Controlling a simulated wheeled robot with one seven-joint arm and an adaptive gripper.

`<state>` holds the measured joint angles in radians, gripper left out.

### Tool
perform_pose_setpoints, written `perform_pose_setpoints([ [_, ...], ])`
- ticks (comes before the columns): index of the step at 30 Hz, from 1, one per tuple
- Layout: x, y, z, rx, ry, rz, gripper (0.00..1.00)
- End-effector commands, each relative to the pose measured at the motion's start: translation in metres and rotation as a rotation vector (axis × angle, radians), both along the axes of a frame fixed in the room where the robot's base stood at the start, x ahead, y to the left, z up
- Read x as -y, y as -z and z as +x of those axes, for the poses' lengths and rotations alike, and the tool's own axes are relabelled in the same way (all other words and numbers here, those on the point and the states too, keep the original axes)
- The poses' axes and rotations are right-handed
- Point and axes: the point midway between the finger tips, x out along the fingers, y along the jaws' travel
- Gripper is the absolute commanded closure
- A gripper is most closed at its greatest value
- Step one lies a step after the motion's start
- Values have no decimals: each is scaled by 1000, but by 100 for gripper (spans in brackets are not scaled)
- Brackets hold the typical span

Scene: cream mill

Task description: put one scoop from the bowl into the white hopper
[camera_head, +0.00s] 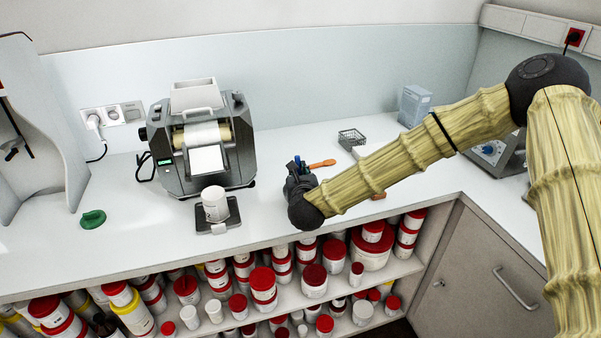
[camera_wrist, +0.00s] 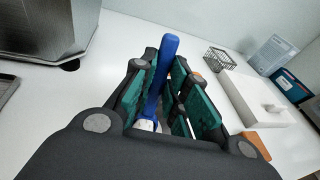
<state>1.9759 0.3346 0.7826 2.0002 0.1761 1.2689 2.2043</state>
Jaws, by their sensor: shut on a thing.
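The white hopper (camera_head: 194,93) sits on top of the grey mill (camera_head: 203,140) at the back left; its inside is not visible. My gripper (camera_head: 300,168) is over the counter to the right of the mill. In the wrist view my gripper (camera_wrist: 165,85) is shut on a long blue tool (camera_wrist: 167,55), which stands out between the green-padded fingers. A whitish part shows at the tool's near end, partly hidden by the gripper; I cannot tell what it is. I cannot make out a bowl for certain. A small green dish-like thing (camera_head: 92,219) lies at the far left.
A white jar (camera_head: 215,203) stands on a dark scale (camera_head: 219,222) in front of the mill. The counter left of the scale is mostly clear.

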Motion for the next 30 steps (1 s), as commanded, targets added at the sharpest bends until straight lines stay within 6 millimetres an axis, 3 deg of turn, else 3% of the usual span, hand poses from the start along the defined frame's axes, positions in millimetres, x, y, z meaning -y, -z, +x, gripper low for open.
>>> perform_pose_setpoints([
  [30,0,-47,0,0,0,1,100],
])
